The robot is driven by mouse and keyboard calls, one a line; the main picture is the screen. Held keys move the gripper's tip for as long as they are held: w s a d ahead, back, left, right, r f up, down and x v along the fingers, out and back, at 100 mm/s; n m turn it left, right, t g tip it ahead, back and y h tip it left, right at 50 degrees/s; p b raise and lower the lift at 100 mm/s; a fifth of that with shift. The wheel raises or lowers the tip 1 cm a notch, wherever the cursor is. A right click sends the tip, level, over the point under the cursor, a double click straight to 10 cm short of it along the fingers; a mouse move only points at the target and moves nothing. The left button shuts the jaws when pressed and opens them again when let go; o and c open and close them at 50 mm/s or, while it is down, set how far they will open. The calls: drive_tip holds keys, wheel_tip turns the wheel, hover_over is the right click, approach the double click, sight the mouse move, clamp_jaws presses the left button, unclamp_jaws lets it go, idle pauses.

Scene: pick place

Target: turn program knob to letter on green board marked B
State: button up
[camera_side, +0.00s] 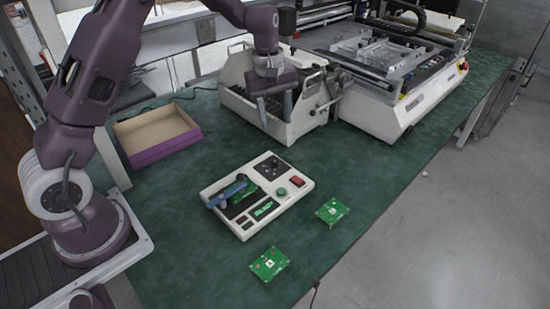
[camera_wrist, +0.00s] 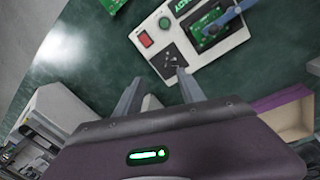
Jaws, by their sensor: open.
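A white control panel (camera_side: 222,222) lies on the green table and also shows in the wrist view (camera_wrist: 222,50). Its black program knob (camera_wrist: 173,61) sits on a dark square dial, which in the side view (camera_side: 271,167) is at the panel's far corner. Two loose green boards (camera_side: 332,211) (camera_side: 270,263) lie in front of the panel. Each has a white label, but I cannot read the letters surely. Another green board (camera_wrist: 210,25) is on the panel, under a blue lever. My gripper (camera_side: 274,112) is open and empty, raised beyond the panel; its fingers (camera_wrist: 159,82) point towards the knob.
A red button (camera_side: 297,181), a green button (camera_side: 282,191) and a small green display (camera_side: 264,209) are on the panel. A purple-sided tray (camera_side: 160,152) stands left. A metal rack box (camera_side: 300,122) is close behind my gripper, with a large white machine (camera_side: 385,115) at right.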

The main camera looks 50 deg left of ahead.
drive_tip(key=n+g, duration=0.1)
drive_tip(key=n, duration=0.1)
hover_over(275, 160)
drive_tip(key=shift+y, duration=0.3)
wheel_tip(275, 160, down, 10)
drive_tip(key=shift+f, duration=0.25)
wheel_tip(275, 160, down, 7)
drive_tip(key=shift+r, duration=0.1)
clamp_jaws()
